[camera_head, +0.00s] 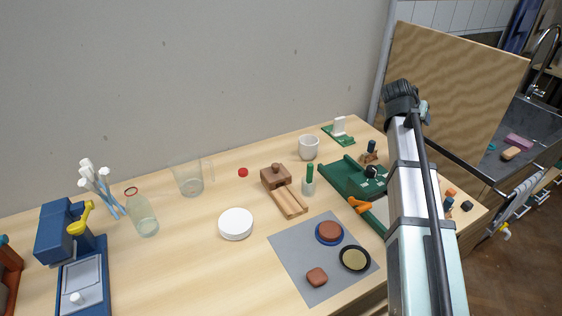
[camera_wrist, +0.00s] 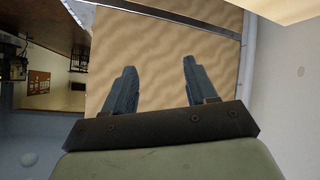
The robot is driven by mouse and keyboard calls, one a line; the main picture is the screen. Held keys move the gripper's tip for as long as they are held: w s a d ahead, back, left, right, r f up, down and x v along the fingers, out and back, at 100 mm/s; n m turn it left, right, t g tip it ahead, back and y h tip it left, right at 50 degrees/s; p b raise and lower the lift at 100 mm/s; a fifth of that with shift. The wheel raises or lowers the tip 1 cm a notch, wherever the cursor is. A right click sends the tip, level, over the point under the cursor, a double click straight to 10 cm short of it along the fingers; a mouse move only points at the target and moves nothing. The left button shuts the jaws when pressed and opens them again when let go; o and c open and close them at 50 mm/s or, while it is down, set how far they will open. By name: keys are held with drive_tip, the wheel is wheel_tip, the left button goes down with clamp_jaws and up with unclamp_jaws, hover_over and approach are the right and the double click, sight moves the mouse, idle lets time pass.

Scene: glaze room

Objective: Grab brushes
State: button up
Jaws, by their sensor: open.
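A bunch of several thin sticks (camera_head: 108,191) with white heads and blue lower parts stands at the left of the table in the head view. They look like the brushes, though they are too small to be sure. They lean apart, beside a clear glass bottle (camera_head: 146,222). My gripper (camera_wrist: 159,66) is open in the wrist view, with nothing between its two fingers. Behind the fingers is a wavy-grained wooden board (camera_wrist: 160,30). The brushes do not show in the wrist view. My arm rises at the right in the head view, far from the sticks.
A blue machine with a yellow lever (camera_head: 60,235) stands left of the sticks. A clear beaker (camera_head: 187,178), white round lid (camera_head: 236,224), wooden block tool (camera_head: 275,178), white cup (camera_head: 308,147), grey mat (camera_head: 290,247) and green case (camera_head: 350,180) are on the table. The wooden board (camera_head: 450,85) stands upright behind my arm.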

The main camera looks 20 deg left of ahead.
drive_tip(key=s+a+n+y, duration=0.2)
drive_tip(key=a, duration=1.2)
drive_tip(key=s+a+n+y, duration=0.2)
drive_tip(key=a, duration=1.1)
wheel_tip(320, 180, up, 2)
drive_tip(key=n+g+y, duration=0.5)
drive_tip(key=n, duration=0.5)
hover_over(108, 197)
drive_tip(key=s, duration=0.3)
drive_tip(key=shift+h, duration=0.3)
drive_tip(key=x, duration=1.2)
drive_tip(key=shift+w+a+f, duration=0.2)
drive_tip(key=shift+a+f, duration=0.1)
drive_tip(key=shift+a, duration=0.05)
clamp_jaws()
drive_tip(key=shift+r, duration=0.15)
